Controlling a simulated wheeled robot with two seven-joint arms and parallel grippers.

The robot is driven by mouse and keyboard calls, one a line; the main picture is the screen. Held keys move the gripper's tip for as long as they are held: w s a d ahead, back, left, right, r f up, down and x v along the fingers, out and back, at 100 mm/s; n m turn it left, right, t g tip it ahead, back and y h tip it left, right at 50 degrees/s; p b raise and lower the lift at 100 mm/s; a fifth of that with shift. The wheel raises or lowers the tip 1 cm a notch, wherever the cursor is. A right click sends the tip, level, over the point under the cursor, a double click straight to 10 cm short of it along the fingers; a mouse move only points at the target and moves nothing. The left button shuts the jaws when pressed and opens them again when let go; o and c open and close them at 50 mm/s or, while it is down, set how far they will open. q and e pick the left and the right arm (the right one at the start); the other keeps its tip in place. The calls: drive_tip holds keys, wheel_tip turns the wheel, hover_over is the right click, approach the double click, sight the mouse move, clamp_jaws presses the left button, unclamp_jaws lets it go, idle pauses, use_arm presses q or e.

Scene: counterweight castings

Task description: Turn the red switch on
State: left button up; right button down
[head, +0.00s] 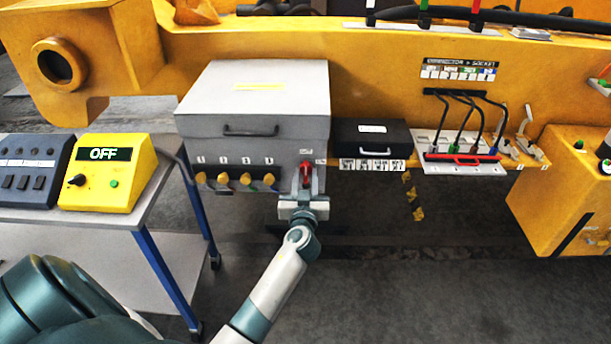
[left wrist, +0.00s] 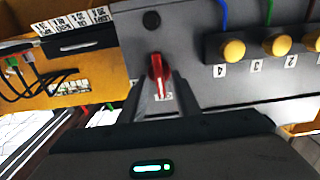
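The red switch (head: 306,173) is a small red lever on the lower right of the front of a grey box (head: 256,100). It also shows in the left wrist view (left wrist: 157,68). My left gripper (head: 304,188) is right at it from below and in front. The lower part of the lever is partly hidden between the fingers. A yellow console (head: 112,178) with a display reading OFF stands at the left. My right gripper is not in view.
Several yellow knobs (head: 245,179) line the grey box left of the switch. A small black case (head: 371,138) and a cable panel (head: 460,165) are to the right. A cart (head: 185,200) with blue legs stands at the left. The floor at the lower right is clear.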

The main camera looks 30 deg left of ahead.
use_arm(q)
clamp_jaws()
drive_tip(key=shift+m, duration=0.4)
drive_tip(key=m+b, duration=0.1)
drive_tip(key=m, duration=0.1)
drive_tip(key=shift+d+f+m, duration=0.1)
drive_tip(key=shift+m, duration=0.2)
drive_tip(key=m, duration=0.4)
drive_tip(key=shift+w+d+b, duration=0.1)
drive_tip(key=shift+d+b, duration=0.05)
drive_tip(key=shift+b, duration=0.15)
drive_tip(key=m, duration=0.5)
drive_tip(key=shift+f, duration=0.1)
drive_tip(key=m, duration=0.3)
drive_tip(key=m+p, duration=0.1)
drive_tip(key=m, duration=0.1)
drive_tip(key=shift+w+d+f+m, duration=0.1)
drive_tip(key=shift+f+m, duration=0.1)
drive_tip(key=shift+m, duration=0.2)
